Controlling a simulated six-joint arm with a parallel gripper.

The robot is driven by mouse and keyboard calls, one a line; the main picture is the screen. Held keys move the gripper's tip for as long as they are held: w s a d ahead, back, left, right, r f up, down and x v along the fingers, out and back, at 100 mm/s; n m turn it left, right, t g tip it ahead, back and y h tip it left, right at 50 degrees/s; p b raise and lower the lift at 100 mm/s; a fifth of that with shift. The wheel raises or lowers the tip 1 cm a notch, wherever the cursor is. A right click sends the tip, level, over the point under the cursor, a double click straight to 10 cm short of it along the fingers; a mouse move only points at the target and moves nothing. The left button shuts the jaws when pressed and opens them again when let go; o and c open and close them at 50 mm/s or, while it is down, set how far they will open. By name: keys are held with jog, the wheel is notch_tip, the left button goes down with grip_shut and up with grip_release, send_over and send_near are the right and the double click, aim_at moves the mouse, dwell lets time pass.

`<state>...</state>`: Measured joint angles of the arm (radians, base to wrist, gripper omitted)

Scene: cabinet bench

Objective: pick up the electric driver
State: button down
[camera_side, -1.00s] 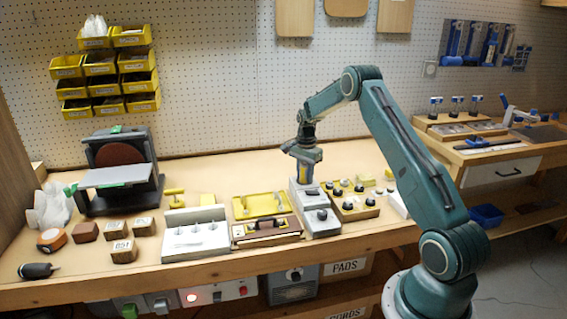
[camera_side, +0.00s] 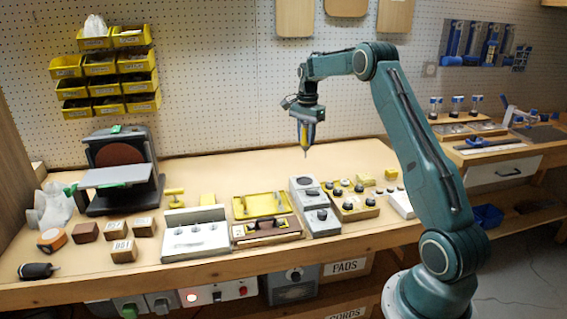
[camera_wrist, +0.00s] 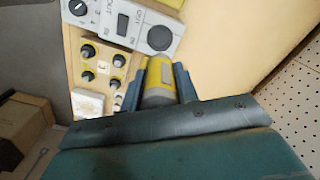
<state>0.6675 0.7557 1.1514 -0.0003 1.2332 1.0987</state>
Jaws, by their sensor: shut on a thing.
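The electric driver (camera_side: 305,131) is yellow and grey with a thin bit pointing down. It hangs roughly upright in the air above the bench, clear of the grey unit (camera_side: 314,203) below it. My gripper (camera_side: 305,117) is shut around its upper part. In the wrist view the driver's yellow body (camera_wrist: 159,80) sits between the two blue-grey fingers of my gripper (camera_wrist: 160,85); its top end is partly hidden by my gripper's body. The grey unit (camera_wrist: 120,20), with a display and a round dark pad, shows beyond it.
A panel with black knobs (camera_side: 352,207) stands right of the grey unit, a yellow tray (camera_side: 261,205) and white fixture (camera_side: 194,240) left. Wooden blocks (camera_side: 123,251) and a disc sander (camera_side: 118,177) are farther left. The pegboard wall (camera_side: 230,80) rises behind. Bare bench lies behind the units.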

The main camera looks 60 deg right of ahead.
aim_at(305, 124)
jog(key=shift+r, duration=2.9)
jog(key=c, duration=1.8)
grip_release()
jog(key=shift+c, duration=0.9)
jog(key=shift+w+a+f, duration=0.1)
jog(key=shift+a+f, duration=0.05)
jog(key=shift+a, duration=0.2)
jog(key=s+a+f, duration=0.1)
jog(key=a+f, duration=0.4)
jog(key=a, duration=0.5)
jog(key=s+a+f, duration=0.2)
jog(key=a+f, duration=0.3)
jog(key=a, duration=0.5)
jog(key=shift+s+a, duration=0.3)
jog(key=shift+a, duration=0.1)
